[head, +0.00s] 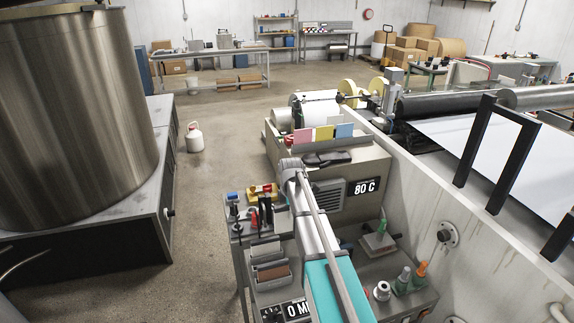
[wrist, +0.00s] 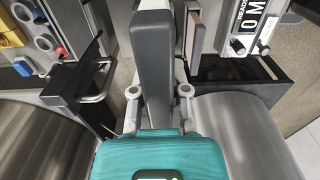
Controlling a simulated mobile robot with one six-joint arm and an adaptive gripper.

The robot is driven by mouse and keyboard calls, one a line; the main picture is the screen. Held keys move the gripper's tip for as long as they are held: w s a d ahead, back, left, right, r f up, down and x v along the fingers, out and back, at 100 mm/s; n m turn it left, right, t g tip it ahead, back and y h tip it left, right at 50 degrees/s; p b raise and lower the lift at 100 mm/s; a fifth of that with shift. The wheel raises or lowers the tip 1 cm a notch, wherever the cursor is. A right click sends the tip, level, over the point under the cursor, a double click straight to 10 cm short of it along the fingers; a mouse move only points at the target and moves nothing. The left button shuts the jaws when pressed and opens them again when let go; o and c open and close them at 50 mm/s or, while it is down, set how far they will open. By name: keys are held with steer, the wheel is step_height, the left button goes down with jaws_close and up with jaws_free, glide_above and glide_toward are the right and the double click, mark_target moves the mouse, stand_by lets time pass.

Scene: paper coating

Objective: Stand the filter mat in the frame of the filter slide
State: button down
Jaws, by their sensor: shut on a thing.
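In the wrist view my gripper (wrist: 158,91) is shut on a grey slab, which I take to be the filter mat (wrist: 153,62); it stands out ahead of the fingers, seen nearly edge-on. A dark metal frame with a bright handle loop (wrist: 78,88), perhaps the filter slide, is left of the mat. The mat looks apart from it, though depth is hard to judge. In the head view, black upright parts (head: 265,209) on the bench may be the same frame. My arm hides the gripper and the held mat there.
A brown pad (wrist: 195,30) stands close right of the mat, beside the "0 M" display (wrist: 247,20). A dark open box (wrist: 243,78) lies at right. Knobs and a yellow part (wrist: 12,30) are at far left. The machine with the 80 C display (head: 364,187) stands behind the bench.

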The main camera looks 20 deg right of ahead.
steer(key=d+r+p, duration=0.6)
steer(key=r, duration=0.1)
steer(key=shift+d, duration=0.4)
steer(key=shift+w+a, duration=0.1)
steer(key=shift+a, duration=0.05)
